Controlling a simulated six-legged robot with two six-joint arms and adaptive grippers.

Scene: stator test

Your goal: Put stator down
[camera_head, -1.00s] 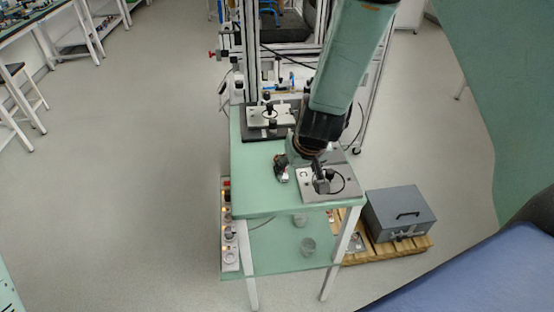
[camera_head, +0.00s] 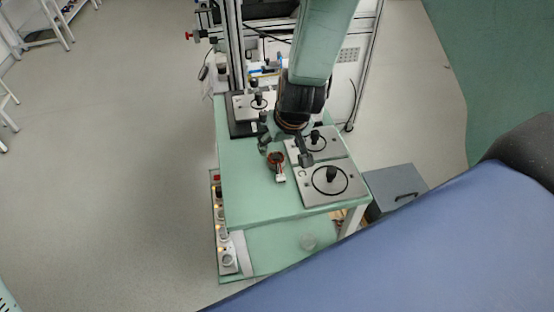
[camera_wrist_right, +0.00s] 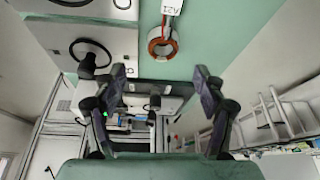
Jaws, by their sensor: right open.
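The stator is a copper-coloured ring (camera_head: 276,159) with a white tag; it lies on the green table top (camera_head: 245,190), left of the grey plates. It also shows in the right wrist view (camera_wrist_right: 162,43), with its tag toward the top edge. My right gripper (camera_head: 284,147) is open and empty, its fingers spread just behind the stator in the head view. In the wrist view the stator is beyond the open fingertips (camera_wrist_right: 160,75), apart from them. My left gripper is in neither view.
Grey plates with black rings and knobs stand on the right of the table, a near one (camera_head: 333,192) and a farther one (camera_head: 336,146). Another knobbed plate (camera_head: 244,106) is at the back by a metal frame (camera_head: 234,60). The table's left front is clear.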

